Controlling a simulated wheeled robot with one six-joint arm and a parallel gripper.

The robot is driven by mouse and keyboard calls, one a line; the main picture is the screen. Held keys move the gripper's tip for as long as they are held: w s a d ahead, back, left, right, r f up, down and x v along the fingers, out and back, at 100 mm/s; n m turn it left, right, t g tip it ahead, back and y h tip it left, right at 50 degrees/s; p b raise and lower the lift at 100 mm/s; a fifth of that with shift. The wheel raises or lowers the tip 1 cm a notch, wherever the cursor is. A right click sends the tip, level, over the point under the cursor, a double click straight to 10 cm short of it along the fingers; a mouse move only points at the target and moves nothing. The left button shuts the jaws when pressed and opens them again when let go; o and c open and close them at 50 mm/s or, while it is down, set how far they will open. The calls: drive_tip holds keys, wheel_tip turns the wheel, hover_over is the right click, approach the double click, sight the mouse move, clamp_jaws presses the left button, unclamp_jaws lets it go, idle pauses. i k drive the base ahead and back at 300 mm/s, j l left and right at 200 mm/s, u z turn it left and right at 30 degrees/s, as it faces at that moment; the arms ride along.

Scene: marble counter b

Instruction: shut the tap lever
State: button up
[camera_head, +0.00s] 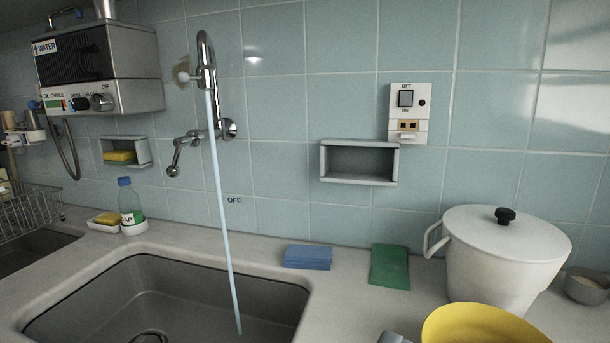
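The chrome tap (207,75) is mounted on the tiled wall, with a tall hooked spout. A thin pale-blue stream of water (222,210) runs from the spout down into the sink (165,285). The tap lever (181,150) sticks out to the left of the tap body and bends downward, with a knob at its lower end. My gripper is not clearly visible in this view.
Right of the sink, a blue cloth (308,257), green cloth (389,267), white pot (502,255) and yellow bowl (482,325) occupy the counter. A soap bottle (130,203) stands left of the tap. A water heater (100,70) hangs upper left. Space before the lever looks clear.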

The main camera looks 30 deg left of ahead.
sight(173, 170)
drive_tip(key=u, duration=1.4)
